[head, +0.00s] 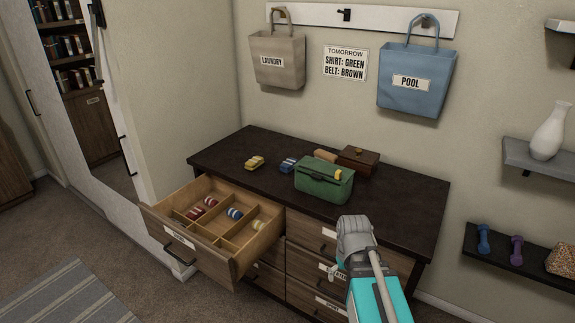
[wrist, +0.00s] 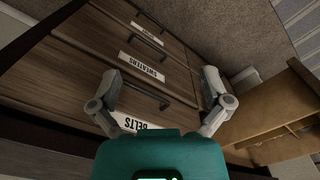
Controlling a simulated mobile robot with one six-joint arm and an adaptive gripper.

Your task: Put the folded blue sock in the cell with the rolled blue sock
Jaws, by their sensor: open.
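The folded blue sock (head: 288,165) lies on the dark dresser top, left of a green bag. The rolled blue sock (head: 235,213) sits in a middle cell of the open divided drawer (head: 160,228) at the dresser's left. The drawer's wooden side also shows at the right of the wrist view (wrist: 262,98). My gripper (wrist: 162,88) is open and empty, with its fingers spread in front of closed drawer fronts. In the head view my arm's end is at the dresser's front right, apart from both blue socks; the fingertips are hard to make out there.
A yellow folded sock (head: 255,162), the green bag (head: 323,183) and a brown box (head: 358,158) are on the dresser top. Red socks (head: 198,210) and a pale rolled item (head: 257,225) occupy other cells.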

